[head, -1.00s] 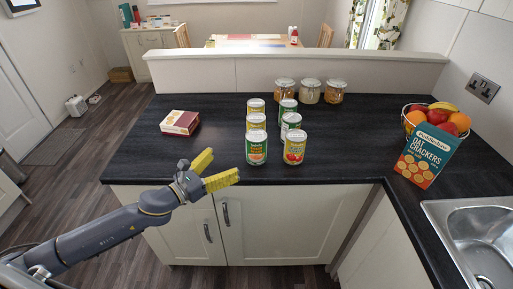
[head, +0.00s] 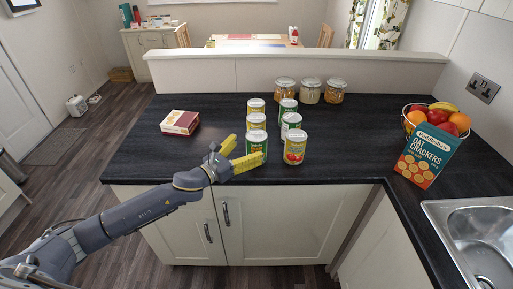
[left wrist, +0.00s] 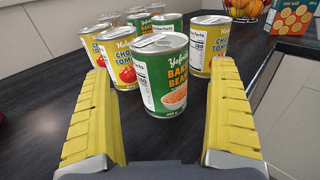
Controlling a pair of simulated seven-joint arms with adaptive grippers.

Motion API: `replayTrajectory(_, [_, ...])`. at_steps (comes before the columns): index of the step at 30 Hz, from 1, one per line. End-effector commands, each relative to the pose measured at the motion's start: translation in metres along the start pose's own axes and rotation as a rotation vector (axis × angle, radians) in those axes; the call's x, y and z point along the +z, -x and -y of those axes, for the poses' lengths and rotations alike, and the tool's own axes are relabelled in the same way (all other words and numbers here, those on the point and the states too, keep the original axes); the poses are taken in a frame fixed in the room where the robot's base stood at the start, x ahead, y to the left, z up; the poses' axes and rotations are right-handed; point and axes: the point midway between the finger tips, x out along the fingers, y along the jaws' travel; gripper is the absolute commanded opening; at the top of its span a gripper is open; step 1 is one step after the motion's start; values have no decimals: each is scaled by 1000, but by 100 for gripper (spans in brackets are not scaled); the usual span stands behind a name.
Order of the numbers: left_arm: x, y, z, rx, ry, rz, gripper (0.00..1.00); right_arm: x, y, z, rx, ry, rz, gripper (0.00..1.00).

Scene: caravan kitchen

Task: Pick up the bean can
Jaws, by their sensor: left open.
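The bean can (head: 256,137) is green and white and stands upright at the front left of a group of cans on the dark counter. In the left wrist view the can (left wrist: 163,75) reads "baked beans" and stands ahead, between the lines of the two yellow fingers. My left gripper (head: 240,153) is open and empty, just left of and in front of this can. In the left wrist view its fingers (left wrist: 160,110) are spread wide on either side. One fingertip covers the can's lower part in the head view. My right gripper is not in view.
Yellow chopped tomato cans (head: 294,147) and more green cans (head: 288,107) stand close behind and to the right. A dark red box (head: 180,123) lies to the left. Jars (head: 310,92), a fruit bowl (head: 408,122) and a cracker box (head: 424,155) stand farther off.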

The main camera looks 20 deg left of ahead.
Motion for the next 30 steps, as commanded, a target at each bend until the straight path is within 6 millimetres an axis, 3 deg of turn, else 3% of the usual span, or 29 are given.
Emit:
replayTrajectory(15, [0,-49,2,0,0,0,93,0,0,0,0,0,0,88])
replayTrajectory(25, [0,-52,1,0,0,0,92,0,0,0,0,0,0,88])
replayTrajectory(30, [0,-52,1,0,0,0,72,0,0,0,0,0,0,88])
